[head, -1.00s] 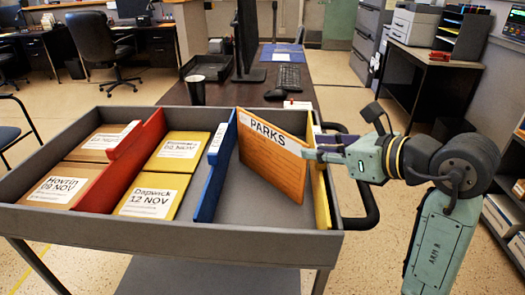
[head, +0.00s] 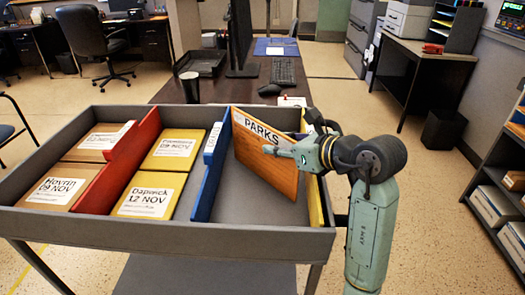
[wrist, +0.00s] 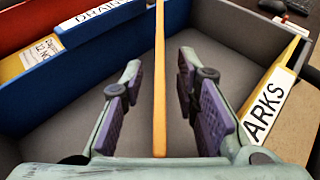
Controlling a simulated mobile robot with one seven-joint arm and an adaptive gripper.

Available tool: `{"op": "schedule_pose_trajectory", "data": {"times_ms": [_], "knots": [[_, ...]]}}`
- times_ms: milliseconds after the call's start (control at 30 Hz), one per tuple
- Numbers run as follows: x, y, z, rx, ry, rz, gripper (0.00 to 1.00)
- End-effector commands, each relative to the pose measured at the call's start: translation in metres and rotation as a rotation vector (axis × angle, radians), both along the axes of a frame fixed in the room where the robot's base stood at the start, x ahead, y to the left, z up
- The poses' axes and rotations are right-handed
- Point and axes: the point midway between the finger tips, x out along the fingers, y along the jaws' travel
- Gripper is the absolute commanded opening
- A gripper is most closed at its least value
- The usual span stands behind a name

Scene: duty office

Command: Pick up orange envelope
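The orange envelope (head: 268,174) stands on edge, slanted, in the right bay of the grey tray cart, between the blue divider (head: 211,172) and the yellow divider (head: 315,205). In the wrist view it shows edge-on as a thin orange strip (wrist: 160,100). My gripper (head: 280,151) is at its upper part, coming from the right. In the wrist view my gripper (wrist: 158,78) is open, with one purple-padded finger on each side of the envelope and a visible gap on both sides.
A red divider (head: 120,165) and several labelled packets, such as the Dapwick one (head: 148,196), fill the left bays. The grey cart walls (head: 150,238) surround the bays. A dark desk with a black cup (head: 190,88) and monitor stands behind.

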Motion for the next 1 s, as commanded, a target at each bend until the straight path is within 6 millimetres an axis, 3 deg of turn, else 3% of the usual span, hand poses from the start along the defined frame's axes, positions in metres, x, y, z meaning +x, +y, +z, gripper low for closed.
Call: {"op": "schedule_pose_trajectory", "data": {"times_ms": [67,500,1000], "knots": [[-0.0001,-0.0001,0.0001,0.0,0.0,0.0,0.28],[-0.0004,-0.0003,0.0003,-0.001,-0.001,0.0,0.0],[-0.0005,-0.0003,0.0007,0.0,-0.001,0.0,0.0]]}}
